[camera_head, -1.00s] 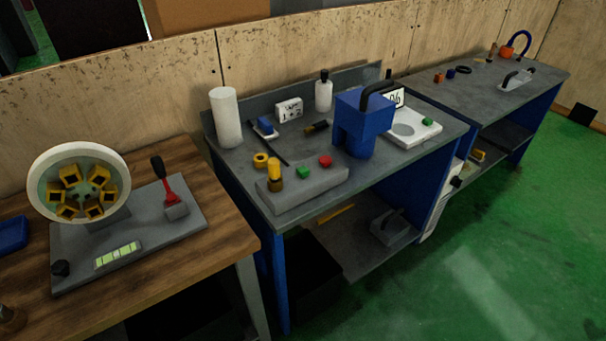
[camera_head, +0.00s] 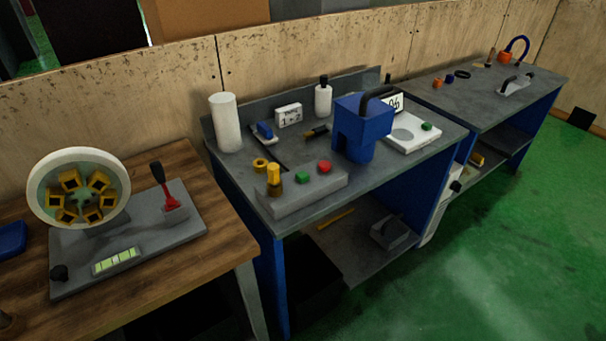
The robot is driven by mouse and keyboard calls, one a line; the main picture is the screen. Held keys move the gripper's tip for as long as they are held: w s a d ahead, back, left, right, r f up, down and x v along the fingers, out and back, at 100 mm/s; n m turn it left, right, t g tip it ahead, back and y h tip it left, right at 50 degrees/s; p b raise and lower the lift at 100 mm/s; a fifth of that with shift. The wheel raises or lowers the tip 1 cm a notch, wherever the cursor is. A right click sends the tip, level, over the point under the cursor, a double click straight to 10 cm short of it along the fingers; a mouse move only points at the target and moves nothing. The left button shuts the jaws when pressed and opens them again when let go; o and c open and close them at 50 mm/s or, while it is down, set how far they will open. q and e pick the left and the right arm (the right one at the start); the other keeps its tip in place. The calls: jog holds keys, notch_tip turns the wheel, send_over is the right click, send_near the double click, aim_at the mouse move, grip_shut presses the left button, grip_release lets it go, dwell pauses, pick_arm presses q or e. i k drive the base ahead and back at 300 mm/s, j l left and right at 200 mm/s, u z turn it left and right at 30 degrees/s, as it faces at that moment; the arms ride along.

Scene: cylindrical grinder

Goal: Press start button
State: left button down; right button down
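A grey control box (camera_head: 312,193) sits at the front edge of the middle workbench. On its top are a green button (camera_head: 302,177), a red button (camera_head: 325,166) and a yellow-topped knob or lamp (camera_head: 274,177) at the left end. Another green button (camera_head: 427,126) is on the white scale-like device (camera_head: 407,146) at the right of the same bench. No lettering is readable on the buttons. Neither of my grippers shows in the head view.
A blue machine (camera_head: 362,128) stands right of the control box. A white cylinder (camera_head: 226,122) stands at the bench's back left. Green floor (camera_head: 500,240) at right is clear.

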aim_at(302, 177)
jog(key=l+u, duration=0.3)
jog(key=l, duration=0.9)
jog(key=l+u, duration=0.3)
jog(key=l, duration=0.95)
